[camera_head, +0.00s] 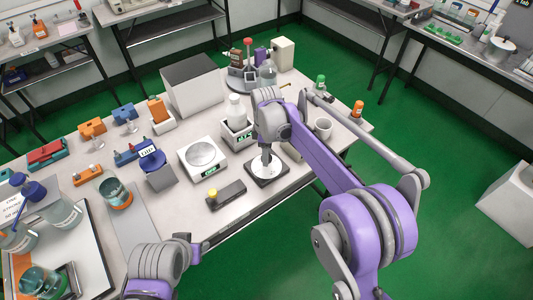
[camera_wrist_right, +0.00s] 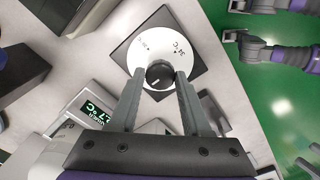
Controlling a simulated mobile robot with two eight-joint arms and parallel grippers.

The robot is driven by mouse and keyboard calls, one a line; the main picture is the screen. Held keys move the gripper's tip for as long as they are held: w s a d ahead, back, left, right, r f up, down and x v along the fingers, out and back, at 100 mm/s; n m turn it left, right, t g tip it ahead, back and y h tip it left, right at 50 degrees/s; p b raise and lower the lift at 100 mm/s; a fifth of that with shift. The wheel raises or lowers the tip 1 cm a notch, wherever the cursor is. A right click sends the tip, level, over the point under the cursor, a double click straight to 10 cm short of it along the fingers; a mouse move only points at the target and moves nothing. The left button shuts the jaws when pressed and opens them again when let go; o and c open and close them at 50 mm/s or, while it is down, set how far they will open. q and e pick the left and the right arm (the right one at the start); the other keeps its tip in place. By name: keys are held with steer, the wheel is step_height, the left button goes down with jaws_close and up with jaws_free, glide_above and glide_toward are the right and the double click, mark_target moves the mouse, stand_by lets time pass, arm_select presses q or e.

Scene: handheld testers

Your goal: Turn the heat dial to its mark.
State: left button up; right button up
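The heat dial is a dark round knob (camera_wrist_right: 159,74) at the middle of a white disc (camera_wrist_right: 152,40) on a dark square plate (camera_wrist_right: 196,62). Small print and a °C label lie on the disc. In the head view the white disc (camera_head: 264,170) sits near the table's front edge, its knob hidden under my right gripper (camera_head: 266,152). In the wrist view my right gripper (camera_wrist_right: 160,76) points down at the knob, one finger on each side. Narrow gaps seem to show between fingers and knob. My left gripper (camera_head: 187,243) is at the table's front edge; its finger opening is unclear.
A white bottle (camera_head: 236,108) in a green-display unit (camera_head: 237,135) stands behind.

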steer(key=o, duration=0.4)
step_height(320, 180, up, 11)
steer(key=shift+f+p, duration=0.1)
steer(key=shift+p, duration=0.35)
stand_by(0.3)
